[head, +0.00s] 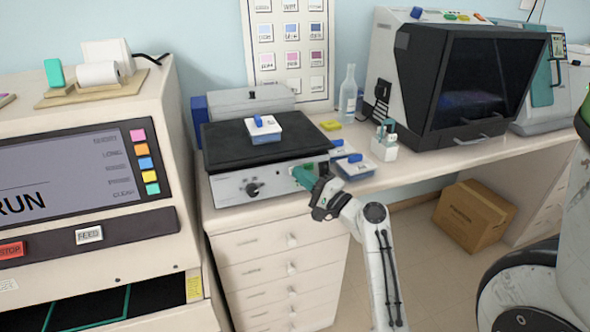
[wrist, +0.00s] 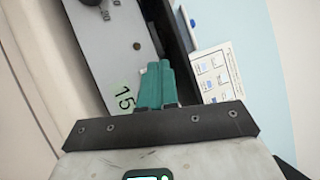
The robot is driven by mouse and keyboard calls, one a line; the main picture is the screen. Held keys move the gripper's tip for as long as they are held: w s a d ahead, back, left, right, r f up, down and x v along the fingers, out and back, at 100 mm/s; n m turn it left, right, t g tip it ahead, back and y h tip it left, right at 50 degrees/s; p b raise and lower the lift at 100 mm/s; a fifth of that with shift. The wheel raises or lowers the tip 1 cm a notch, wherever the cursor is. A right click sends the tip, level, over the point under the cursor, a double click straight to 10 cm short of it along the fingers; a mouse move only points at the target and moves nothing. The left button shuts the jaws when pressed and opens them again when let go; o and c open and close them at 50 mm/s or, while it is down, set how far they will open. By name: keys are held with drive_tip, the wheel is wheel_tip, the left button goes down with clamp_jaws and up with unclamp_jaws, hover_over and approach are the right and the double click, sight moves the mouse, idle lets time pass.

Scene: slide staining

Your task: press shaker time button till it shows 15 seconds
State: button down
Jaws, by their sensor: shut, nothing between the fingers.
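The shaker has a black platform (head: 225,145) above a grey front panel (head: 228,188) with a dark knob (head: 253,189). In the wrist view its panel (wrist: 112,52) shows a green display (wrist: 123,97) that reads 15. My gripper (head: 303,177) has teal fingers, shut and empty, at the right part of the panel. In the wrist view the fingertips (wrist: 157,66) are close to the panel beside the display. I cannot tell whether they touch it. The time button is not clearly visible; the fingers cover that part of the panel.
A large stainer (head: 70,180) stands close on the left. A cardboard box (head: 470,215) is on the floor.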

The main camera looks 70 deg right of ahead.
drive_tip(key=shift+s+a+r, duration=0.1)
drive_tip(key=shift+s+a, duration=0.1)
drive_tip(key=shift+s+a+r+p, duration=0.45)
drive_tip(key=shift+s+a, duration=0.3)
drive_tip(key=shift+a, duration=0.15)
drive_tip(key=shift+s+a+r+p, duration=0.45)
drive_tip(key=shift+s+a, duration=0.25)
drive_tip(key=shift+a, duration=0.15)
drive_tip(key=w+a+f+n+g+y, duration=0.3)
drive_tip(key=a+f+n+g+y, duration=0.15)
drive_tip(key=a+f+n, duration=0.5)
drive_tip(key=w+a+f+n+g+y, duration=0.2)
drive_tip(key=a+f+n+g+y, duration=0.4)
drive_tip(key=a, duration=0.6)
drive_tip(key=s+a+f+n+g+h, duration=0.1)
drive_tip(key=s+a+f+n+g, duration=0.2)
drive_tip(key=s, duration=0.4)
drive_tip(key=s+a+f+n+g+h, duration=0.2)
drive_tip(key=s+a+f+n+g, duration=0.2)
drive_tip(key=s, duration=0.4)
drive_tip(key=shift+a+f+g, duration=0.3)
drive_tip(key=shift+a+g, duration=0.25)
drive_tip(key=shift+a, duration=0.45)
drive_tip(key=shift+h, duration=0.25)
